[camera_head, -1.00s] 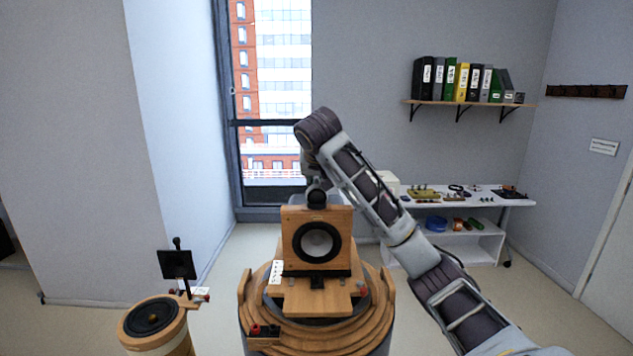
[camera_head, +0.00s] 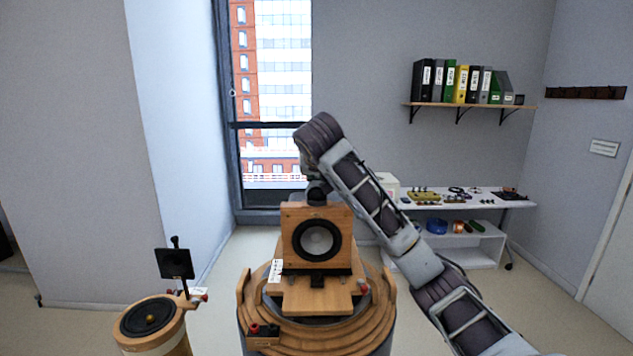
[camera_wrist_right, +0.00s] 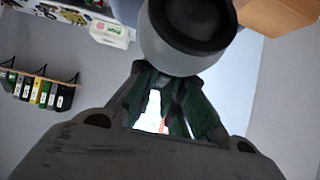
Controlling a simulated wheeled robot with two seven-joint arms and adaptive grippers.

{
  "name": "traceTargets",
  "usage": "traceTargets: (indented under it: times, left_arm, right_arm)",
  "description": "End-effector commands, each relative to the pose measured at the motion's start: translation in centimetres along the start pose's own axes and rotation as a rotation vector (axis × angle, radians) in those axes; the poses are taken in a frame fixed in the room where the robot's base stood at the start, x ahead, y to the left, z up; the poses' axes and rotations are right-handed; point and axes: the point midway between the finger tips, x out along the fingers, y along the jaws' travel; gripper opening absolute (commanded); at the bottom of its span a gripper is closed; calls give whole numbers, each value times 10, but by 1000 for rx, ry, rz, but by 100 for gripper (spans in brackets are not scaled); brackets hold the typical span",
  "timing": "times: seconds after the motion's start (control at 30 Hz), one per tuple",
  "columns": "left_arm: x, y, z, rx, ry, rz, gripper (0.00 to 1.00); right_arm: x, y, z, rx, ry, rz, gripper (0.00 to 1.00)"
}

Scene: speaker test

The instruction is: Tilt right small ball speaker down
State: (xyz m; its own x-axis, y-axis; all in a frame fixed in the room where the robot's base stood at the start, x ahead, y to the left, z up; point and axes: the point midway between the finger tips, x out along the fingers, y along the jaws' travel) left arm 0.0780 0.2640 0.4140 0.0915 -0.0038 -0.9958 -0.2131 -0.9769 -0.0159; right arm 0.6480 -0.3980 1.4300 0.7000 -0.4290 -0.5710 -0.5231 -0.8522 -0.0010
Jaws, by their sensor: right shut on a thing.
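A small dark ball speaker (camera_head: 317,197) sits on top of a wooden speaker box (camera_head: 298,248) with a round grey cone. In the right wrist view the ball speaker (camera_wrist_right: 158,38) is a large grey round body with a dark round face, at the top centre. My right gripper (camera_wrist_right: 165,78) is shut on it, its green-sided fingers reaching the body's lower edge. In the head view my right arm comes from the lower right and bends down behind the ball; the fingertips are mostly hidden there. My left gripper is not in view.
The box stands on a round stepped wooden stand (camera_head: 380,318). A lower wooden drum (camera_head: 175,335) with a black top and a black square panel (camera_head: 175,264) stand at left. A white shelf table (camera_head: 480,208) with small parts is behind at right, below a binder shelf (camera_head: 470,103).

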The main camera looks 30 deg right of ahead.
Motion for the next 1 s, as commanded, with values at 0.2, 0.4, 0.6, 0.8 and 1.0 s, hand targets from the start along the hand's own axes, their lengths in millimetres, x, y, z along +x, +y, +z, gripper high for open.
traceTargets:
  times: [0.2, 0.4, 0.6, 0.8, 1.0]
  left_arm:
    - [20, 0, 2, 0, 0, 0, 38]
    - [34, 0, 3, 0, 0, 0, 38]
    - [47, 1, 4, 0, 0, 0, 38]
    - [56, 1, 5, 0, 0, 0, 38]
    - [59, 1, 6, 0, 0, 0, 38]
  right_arm:
    - [-1, -1, 6, -6, 96, 0, 0]
    - [-6, -1, 6, -6, 187, 0, 0]
    - [-10, -1, 6, -6, 264, 1, 0]
    - [-12, -2, 5, -7, 318, 2, 0]
    - [-14, -2, 4, -8, 343, 1, 0]
